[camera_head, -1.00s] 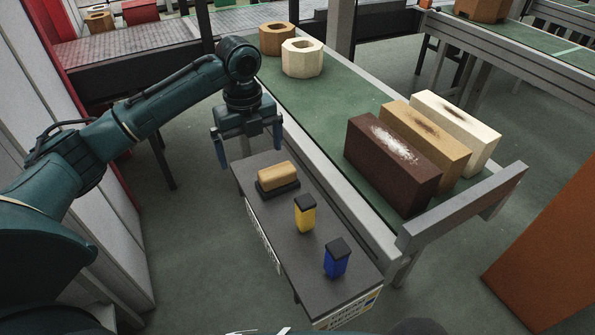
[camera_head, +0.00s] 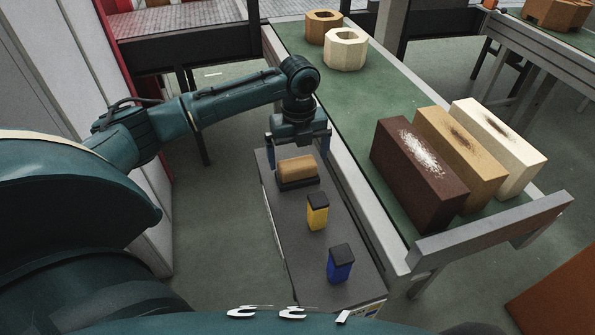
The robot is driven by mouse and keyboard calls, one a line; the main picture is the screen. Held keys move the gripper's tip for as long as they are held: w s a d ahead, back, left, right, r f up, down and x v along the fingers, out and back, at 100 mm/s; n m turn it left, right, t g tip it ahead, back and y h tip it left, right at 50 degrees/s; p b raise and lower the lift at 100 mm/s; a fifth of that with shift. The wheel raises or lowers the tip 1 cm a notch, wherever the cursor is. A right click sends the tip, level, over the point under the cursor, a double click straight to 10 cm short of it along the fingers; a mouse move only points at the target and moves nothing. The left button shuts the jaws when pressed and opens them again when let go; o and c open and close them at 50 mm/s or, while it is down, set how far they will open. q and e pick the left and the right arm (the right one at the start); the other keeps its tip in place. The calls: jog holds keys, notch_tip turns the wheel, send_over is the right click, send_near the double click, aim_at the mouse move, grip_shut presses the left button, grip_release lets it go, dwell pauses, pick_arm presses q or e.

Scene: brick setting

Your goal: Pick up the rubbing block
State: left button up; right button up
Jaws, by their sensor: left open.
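The rubbing block (camera_head: 298,168), a tan wooden-looking block on a dark base, lies at the far end of the narrow grey-topped stand (camera_head: 338,252). My left gripper (camera_head: 299,157) is open, pointing down, with one finger on each side just behind or above the block. No contact with the block can be made out. My right gripper is not in the view.
A yellow bottle (camera_head: 317,213) and a blue bottle (camera_head: 340,265), both dark-capped, stand nearer on the same stand. The green conveyor (camera_head: 360,99) beside it bears dark brown (camera_head: 405,187), tan (camera_head: 450,170) and cream (camera_head: 503,155) bricks. Two hollow octagonal blocks (camera_head: 345,60) stand farther back.

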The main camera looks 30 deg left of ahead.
aim_at(297, 162)
pick_arm(q)
notch_tip(297, 162, down, 5)
jog(key=shift+a+f, duration=0.1)
jog(key=shift+a, duration=0.05)
jog(key=c, duration=0.9)
